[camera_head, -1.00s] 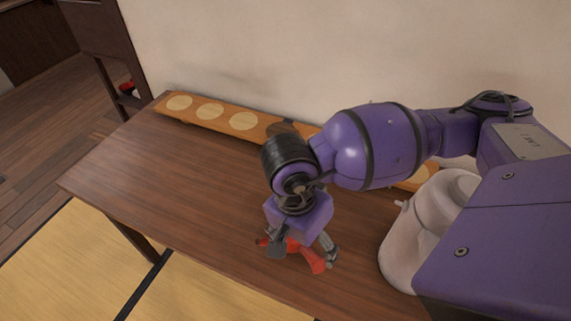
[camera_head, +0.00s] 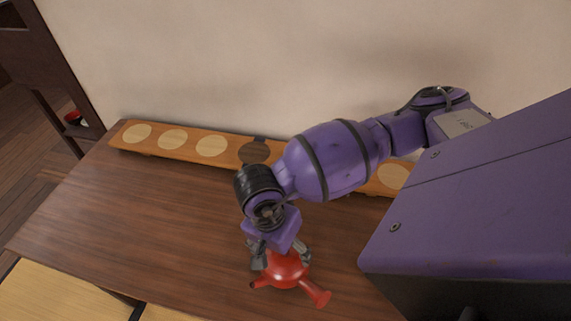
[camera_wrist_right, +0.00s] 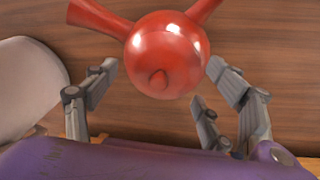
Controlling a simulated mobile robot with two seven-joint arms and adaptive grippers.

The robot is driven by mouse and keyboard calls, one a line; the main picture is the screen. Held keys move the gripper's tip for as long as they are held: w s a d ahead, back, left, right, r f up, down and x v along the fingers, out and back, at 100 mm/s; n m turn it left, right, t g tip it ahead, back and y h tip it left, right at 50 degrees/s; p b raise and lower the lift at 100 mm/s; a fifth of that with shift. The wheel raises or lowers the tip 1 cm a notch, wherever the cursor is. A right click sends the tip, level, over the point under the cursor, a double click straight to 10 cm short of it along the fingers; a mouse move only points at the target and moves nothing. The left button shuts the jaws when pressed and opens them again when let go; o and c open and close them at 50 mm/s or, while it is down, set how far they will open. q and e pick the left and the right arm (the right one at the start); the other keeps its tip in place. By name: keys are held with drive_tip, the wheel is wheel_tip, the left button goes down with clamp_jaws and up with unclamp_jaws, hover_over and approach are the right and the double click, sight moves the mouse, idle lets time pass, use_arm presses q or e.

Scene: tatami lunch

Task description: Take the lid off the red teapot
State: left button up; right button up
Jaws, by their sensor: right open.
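The red teapot (camera_head: 286,272) stands on the brown table near its front edge, with its spout and handle sticking out. In the right wrist view the teapot (camera_wrist_right: 170,52) shows its round red top with a small knob (camera_wrist_right: 158,82). No seam between lid and body can be made out. My right gripper (camera_head: 279,252) is open at the wall side of the teapot, close to its top. In the wrist view the grey fingers (camera_wrist_right: 160,84) are spread to either side of the knob and hold nothing. Whether any finger touches the pot cannot be told. My left gripper is not in view.
A long wooden board (camera_head: 190,142) with pale round spots and a dark one lies along the wall. A pale rounded vessel (camera_wrist_right: 28,85) stands left of the gripper in the wrist view. The table's left part (camera_head: 130,210) is clear.

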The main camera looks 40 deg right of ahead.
drive_tip(key=shift+s+f, duration=0.1)
drive_tip(key=shift+f, duration=0.3)
drive_tip(key=shift+c, duration=0.5)
drive_tip(key=c, duration=1.1)
